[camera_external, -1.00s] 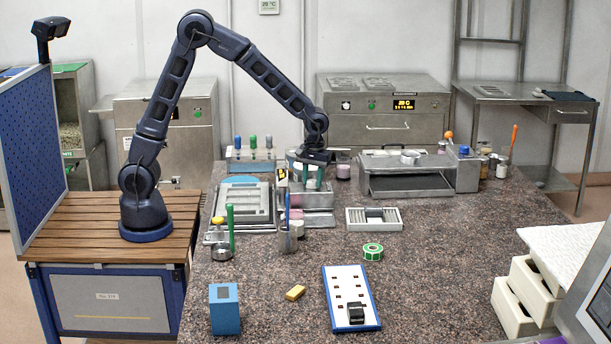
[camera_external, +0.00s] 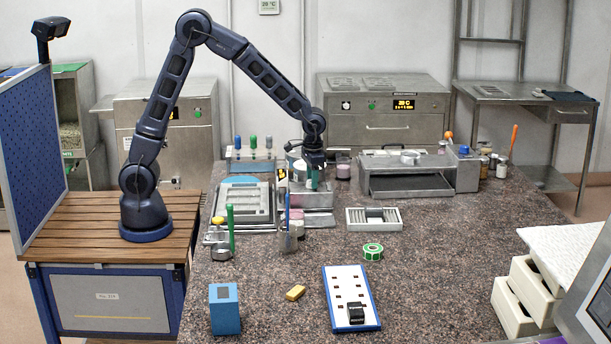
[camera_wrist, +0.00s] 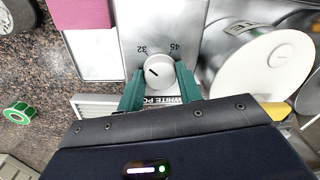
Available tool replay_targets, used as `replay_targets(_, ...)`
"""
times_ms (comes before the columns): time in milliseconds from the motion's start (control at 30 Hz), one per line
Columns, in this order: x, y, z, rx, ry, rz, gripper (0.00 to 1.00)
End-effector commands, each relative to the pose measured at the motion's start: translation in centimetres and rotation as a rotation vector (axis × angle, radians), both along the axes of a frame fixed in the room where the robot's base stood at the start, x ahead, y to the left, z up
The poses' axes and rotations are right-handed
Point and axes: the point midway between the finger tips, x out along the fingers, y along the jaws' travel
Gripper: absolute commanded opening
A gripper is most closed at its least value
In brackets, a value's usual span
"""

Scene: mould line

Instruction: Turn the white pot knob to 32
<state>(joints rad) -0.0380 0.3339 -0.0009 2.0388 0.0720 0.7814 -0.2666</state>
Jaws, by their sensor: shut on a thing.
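The white pot knob (camera_wrist: 160,73) is a round, pale knob on a grey metal panel (camera_wrist: 150,28) in the wrist view. The numbers 32 and 45 are printed beside it, 32 at upper left and 45 at upper right. A short dark mark on the knob slants to the upper left, roughly toward the 32 side. In the external view my gripper (camera_external: 315,181) is low over the metal unit, and the knob is hidden there.
A round white lid (camera_wrist: 248,72) lies close right of my gripper in the wrist view. A green tape roll (camera_external: 373,251) lies on the open counter.

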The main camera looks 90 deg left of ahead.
Motion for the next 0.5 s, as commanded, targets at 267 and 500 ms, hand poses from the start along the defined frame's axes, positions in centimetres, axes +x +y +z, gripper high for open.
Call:
replay_targets(267, 0.04, 0.01, 0.06, 0.001, -0.002, -0.111, 0.12)
replay_targets(500, 0.05, -0.02, 0.07, 0.000, -0.002, -0.143, 0.12)
